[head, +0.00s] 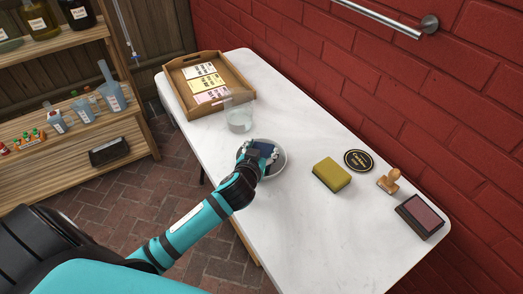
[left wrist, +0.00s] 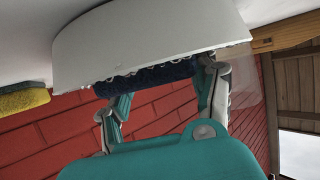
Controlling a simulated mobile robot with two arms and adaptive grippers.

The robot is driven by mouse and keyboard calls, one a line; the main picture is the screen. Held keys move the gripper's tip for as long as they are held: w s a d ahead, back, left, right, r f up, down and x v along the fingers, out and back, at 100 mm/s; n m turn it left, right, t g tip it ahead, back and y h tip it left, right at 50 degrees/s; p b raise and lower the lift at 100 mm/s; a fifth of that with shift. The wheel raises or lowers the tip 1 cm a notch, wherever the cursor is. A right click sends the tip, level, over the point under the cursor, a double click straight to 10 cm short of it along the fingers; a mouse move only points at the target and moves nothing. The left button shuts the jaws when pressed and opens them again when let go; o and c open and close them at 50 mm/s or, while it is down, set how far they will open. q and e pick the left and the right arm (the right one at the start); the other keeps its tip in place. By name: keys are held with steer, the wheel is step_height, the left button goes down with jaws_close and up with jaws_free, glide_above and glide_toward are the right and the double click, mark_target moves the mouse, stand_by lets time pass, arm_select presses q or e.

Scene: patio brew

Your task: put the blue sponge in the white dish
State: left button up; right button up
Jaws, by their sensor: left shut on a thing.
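The white dish (head: 281,165) stands on the white table near its left edge. It also fills the top of the left wrist view (left wrist: 150,40), which is upside down. My left gripper (head: 258,151) is shut on the dark blue sponge (head: 262,147) at the dish. In the left wrist view the sponge (left wrist: 150,76) sits between the two fingers (left wrist: 160,95) and shows past the dish's rim. The dish wall hides the rest of it, so I cannot tell whether it touches the bottom. My right gripper is not in view.
A clear glass (head: 239,118) stands just behind the dish. A wooden tray (head: 242,83) with packets is at the back. A yellow-green sponge (head: 331,175), black coaster (head: 358,160), wooden stamp (head: 389,181) and ink pad (head: 420,216) lie to the right. The table's front is clear.

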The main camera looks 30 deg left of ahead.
arm_select(q)
steer(key=shift+f, duration=0.15)
steer(key=o, duration=1.1)
steer(key=shift+s+r, duration=0.1)
steer(key=shift+r, duration=0.15)
steer(key=v, duration=1.1)
steer(key=shift+s+r, duration=0.2)
steer(key=shift+s, duration=0.15)
